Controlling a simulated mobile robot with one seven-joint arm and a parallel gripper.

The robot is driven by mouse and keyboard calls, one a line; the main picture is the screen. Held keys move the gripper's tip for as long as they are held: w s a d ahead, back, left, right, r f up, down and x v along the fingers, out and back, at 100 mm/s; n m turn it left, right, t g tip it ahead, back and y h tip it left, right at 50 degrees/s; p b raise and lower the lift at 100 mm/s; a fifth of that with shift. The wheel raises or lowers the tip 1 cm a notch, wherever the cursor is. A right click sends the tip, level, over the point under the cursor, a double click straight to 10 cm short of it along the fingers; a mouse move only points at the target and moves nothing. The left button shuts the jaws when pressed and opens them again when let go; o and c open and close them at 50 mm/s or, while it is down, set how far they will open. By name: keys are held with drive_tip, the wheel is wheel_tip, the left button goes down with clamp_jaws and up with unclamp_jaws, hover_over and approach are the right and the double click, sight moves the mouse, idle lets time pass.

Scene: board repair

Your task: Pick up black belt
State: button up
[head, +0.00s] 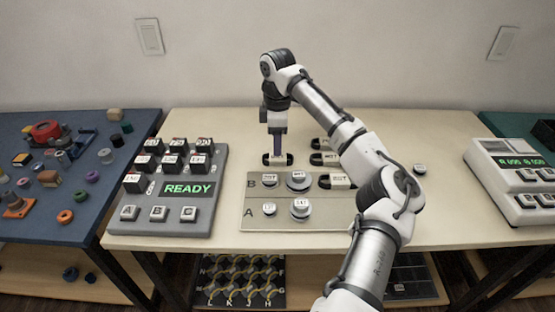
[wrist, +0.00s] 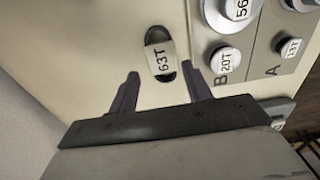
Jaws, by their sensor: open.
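A black belt, an oval loop with a white 63T label (wrist: 160,55), lies flat on the cream table. In the head view the belt (head: 265,160) is just behind the grey board, under my gripper (head: 277,150). In the wrist view my gripper (wrist: 163,82) is open, its two dark fingers apart, with the belt between and just beyond the fingertips. Nothing is held. In the head view the fingers hide part of the belt; I cannot tell the exact height above it.
The grey board (head: 252,215) with labelled round pulleys stands in front of the belt. More black belts (head: 323,159) lie to the right, partly behind my arm. A grey READY panel (head: 205,213) with dark blocks is at left. The table behind the belts is clear.

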sight(278, 159)
wheel_tip(278, 159, down, 5)
drive_tip(key=shift+s+r, duration=0.15)
drive_tip(key=shift+r, duration=0.05)
drive_tip(key=c, duration=0.8)
drive_tip(key=shift+o, duration=0.2)
